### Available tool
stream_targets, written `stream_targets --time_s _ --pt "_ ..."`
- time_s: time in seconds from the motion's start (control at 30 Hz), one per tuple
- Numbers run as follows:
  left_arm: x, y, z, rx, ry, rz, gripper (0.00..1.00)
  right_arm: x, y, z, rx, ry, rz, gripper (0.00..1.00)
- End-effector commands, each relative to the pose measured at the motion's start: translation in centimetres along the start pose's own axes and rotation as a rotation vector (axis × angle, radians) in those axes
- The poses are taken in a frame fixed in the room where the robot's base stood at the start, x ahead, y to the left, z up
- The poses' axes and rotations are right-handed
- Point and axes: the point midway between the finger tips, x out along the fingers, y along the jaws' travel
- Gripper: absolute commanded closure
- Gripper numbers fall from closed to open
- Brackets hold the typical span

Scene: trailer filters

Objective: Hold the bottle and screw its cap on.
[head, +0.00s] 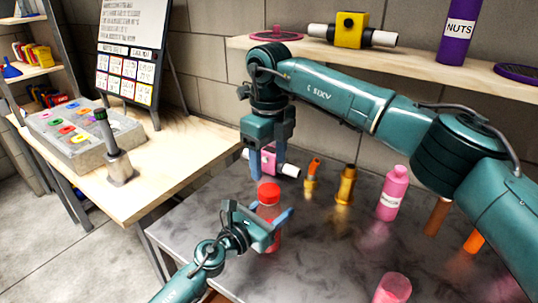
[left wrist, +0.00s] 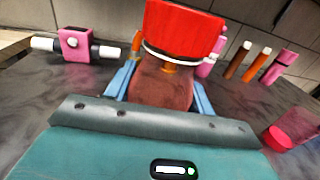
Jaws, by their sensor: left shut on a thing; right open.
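The bottle (head: 268,211), reddish and upright on the grey table, stands between the fingers of my left gripper (head: 262,222), which is shut on it. The left wrist view shows the bottle body (left wrist: 160,88) between the blue fingers.
A pink block with white ends (head: 262,160) is behind the bottle. An orange bottle (head: 311,178), a gold bottle (head: 346,186) and a pink bottle (head: 392,194) stand to the right. A pink cup (head: 392,288) is at the front. A shelf (head: 420,58) runs above.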

Motion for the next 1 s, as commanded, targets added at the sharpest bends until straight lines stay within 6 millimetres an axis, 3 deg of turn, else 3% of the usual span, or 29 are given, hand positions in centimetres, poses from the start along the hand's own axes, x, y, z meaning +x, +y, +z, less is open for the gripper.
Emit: stream_targets --time_s 0.2,0.4,0.6,1.0 --pt "-0.01 -0.02 -0.07 0.0 0.001 0.0 1.0 -0.37 0.01 0.02 -0.458 -0.001 -0.001 0.39" --pt "-0.01 -0.02 -0.07 0.0 0.001 0.0 1.0 -0.57 0.01 0.01 -0.754 0.001 -0.002 0.39" --pt "-0.01 -0.03 -0.06 0.0 0.001 0.0 1.0 -0.65 0.01 0.0 -0.873 0.001 -0.002 0.39" --pt "-0.01 -0.03 -0.06 0.0 0.001 -0.001 1.0 -0.36 0.01 0.0 -0.879 0.002 -0.001 0.39"
